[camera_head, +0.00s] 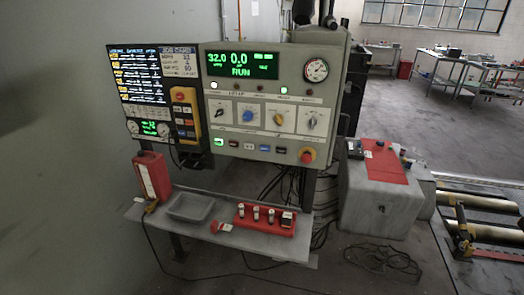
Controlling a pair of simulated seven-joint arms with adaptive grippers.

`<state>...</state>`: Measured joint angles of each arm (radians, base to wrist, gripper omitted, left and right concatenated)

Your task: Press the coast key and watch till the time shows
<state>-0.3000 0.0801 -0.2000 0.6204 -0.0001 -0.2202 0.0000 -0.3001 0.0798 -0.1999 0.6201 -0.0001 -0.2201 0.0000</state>
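The grey control panel (213,110) stands upright at the middle of the head view. Its green-lit display (240,65) reads "32.0", "0.0" and "RUN", with smaller text too small to read. A row of keys runs along the panel's lower edge: a green lit key (219,142), pale keys (248,146) and a blue key (265,148). Their labels are too small to read, so I cannot tell which is the coast key. Neither of my grippers is in view.
A red emergency button (307,156) and several knobs (246,113) share the panel. A text screen (135,72) and yellow pendant (185,112) are left. The shelf (180,238) below holds a red box (151,176), grey tray (190,207) and red holder (265,222). Rollers (485,210) lie right.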

